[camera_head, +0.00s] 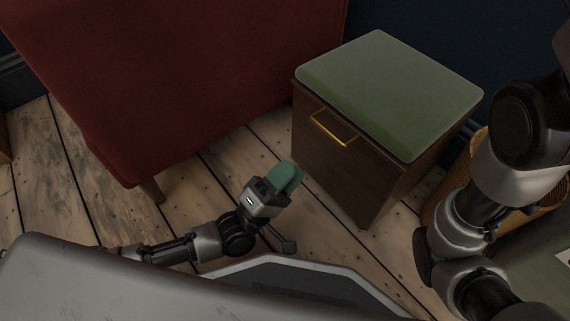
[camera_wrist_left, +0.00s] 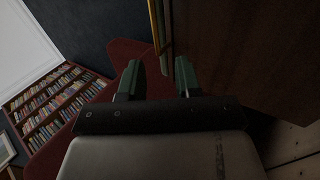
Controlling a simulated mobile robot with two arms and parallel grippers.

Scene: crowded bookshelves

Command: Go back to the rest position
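My left gripper (camera_head: 287,175) has green fingers. In the head view it is low over the wooden floor, in front of the box's left side and apart from it. In the left wrist view, my left gripper (camera_wrist_left: 159,70) has its two fingers spread with a clear gap and nothing between them. My right arm comes down the right side of the head view; its gripper is out of the frame.
A dark wooden box (camera_head: 340,175) with a green cushioned top (camera_head: 390,90) and brass handle (camera_head: 333,128) stands ahead. A red upholstered seat (camera_head: 170,80) is at left. A wicker basket (camera_head: 480,142) is partly hidden at right. Bookshelves (camera_wrist_left: 55,108) show in the wrist view.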

